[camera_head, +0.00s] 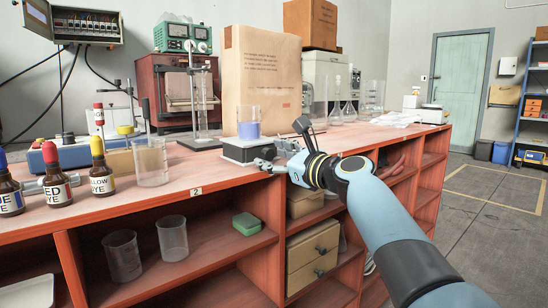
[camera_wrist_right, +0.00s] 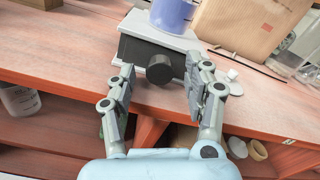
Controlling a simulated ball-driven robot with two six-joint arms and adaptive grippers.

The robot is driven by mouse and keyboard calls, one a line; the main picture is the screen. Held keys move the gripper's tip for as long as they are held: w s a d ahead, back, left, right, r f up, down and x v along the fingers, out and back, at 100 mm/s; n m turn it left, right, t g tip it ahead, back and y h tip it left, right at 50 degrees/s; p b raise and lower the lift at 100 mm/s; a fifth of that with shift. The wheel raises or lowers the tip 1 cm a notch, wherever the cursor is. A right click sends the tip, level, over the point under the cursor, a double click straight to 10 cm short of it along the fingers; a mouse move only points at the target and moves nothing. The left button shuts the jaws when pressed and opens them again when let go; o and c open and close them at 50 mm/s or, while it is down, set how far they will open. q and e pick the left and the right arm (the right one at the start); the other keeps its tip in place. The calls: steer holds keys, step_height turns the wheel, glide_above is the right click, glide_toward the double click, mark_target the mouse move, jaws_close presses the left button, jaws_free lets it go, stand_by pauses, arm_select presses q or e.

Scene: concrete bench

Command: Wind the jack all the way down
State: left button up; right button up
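The lab jack (camera_head: 246,153) stands near the front edge of the bench top, with a pale top plate and dark sides. A beaker of blue liquid (camera_head: 249,128) stands upright on it; its lower part shows in the right wrist view (camera_wrist_right: 172,14). The jack's round black knob (camera_wrist_right: 159,69) faces my right gripper (camera_wrist_right: 162,82). The right gripper is open, its fingers to either side of the knob, with visible gaps and no contact that I can see. In the head view the right gripper (camera_head: 270,164) is at the jack's front right. My left gripper is out of view.
A brown paper bag (camera_head: 262,75) stands behind the jack, beside a metal stand (camera_head: 203,100). An empty beaker (camera_head: 150,162) and dye bottles (camera_head: 57,175) stand to the left. The bench front edge and open shelves lie below the gripper.

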steer(key=v, duration=1.2)
